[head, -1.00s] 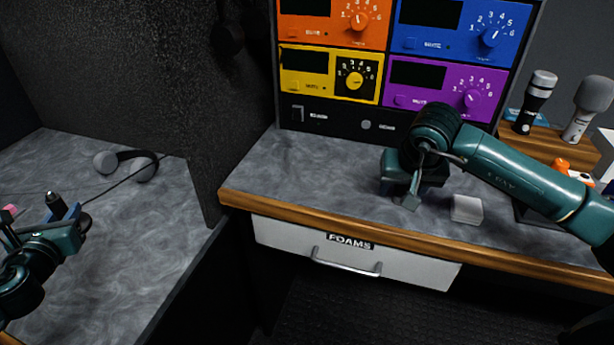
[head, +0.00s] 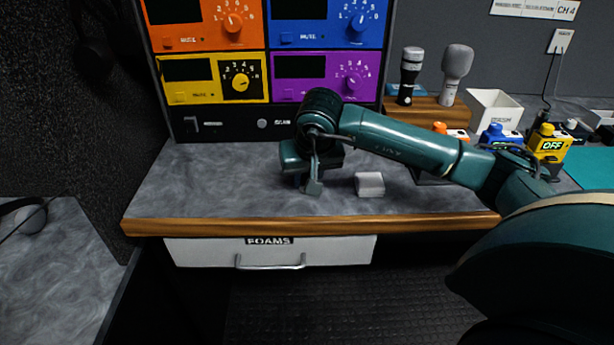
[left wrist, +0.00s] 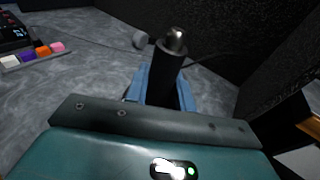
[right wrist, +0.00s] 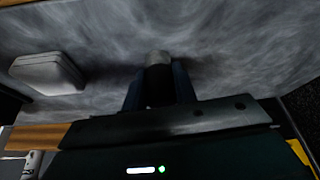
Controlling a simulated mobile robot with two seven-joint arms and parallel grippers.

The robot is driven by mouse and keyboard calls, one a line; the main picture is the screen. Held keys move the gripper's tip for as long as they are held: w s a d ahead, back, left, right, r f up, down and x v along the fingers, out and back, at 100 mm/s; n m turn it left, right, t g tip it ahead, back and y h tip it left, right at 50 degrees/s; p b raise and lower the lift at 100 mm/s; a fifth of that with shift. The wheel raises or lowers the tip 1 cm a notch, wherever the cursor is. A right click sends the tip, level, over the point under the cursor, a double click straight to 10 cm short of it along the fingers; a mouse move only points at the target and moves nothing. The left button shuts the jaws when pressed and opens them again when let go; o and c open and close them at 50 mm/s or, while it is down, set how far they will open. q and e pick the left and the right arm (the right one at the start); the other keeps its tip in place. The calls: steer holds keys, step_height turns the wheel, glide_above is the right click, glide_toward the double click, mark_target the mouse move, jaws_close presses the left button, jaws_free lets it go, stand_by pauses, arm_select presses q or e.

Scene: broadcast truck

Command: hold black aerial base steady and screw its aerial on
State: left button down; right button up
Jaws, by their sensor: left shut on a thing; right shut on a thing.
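In the left wrist view, my left gripper (left wrist: 160,95) is shut on a black cylinder with a silver tip (left wrist: 170,72), which looks like the black aerial base. It stands up between the blue fingers. The left gripper is outside the head view. My right gripper (head: 312,182) is low over the grey counter, pointing down. In the right wrist view, its fingers (right wrist: 159,88) are shut on a short dark cylinder with a pale grey end (right wrist: 158,60). Most of that piece is hidden, so I cannot tell whether it is the aerial. The two held pieces are apart.
A pale block (head: 369,184) lies just right of my right gripper. The coloured rack (head: 262,65) stands behind. Microphones (head: 411,72), a white bin (head: 492,108) and a yellow box (head: 549,143) are at the right. The counter's left half (head: 205,190) is clear.

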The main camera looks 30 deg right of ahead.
arm_select(q)
steer(key=shift+r, duration=0.2)
arm_select(e)
step_height(320, 180, up, 10)
steer(key=shift+f, duration=0.15)
arm_select(q)
steer(key=c, duration=1.7)
jaws_free()
steer(key=shift+c, duration=0.2)
jaws_close()
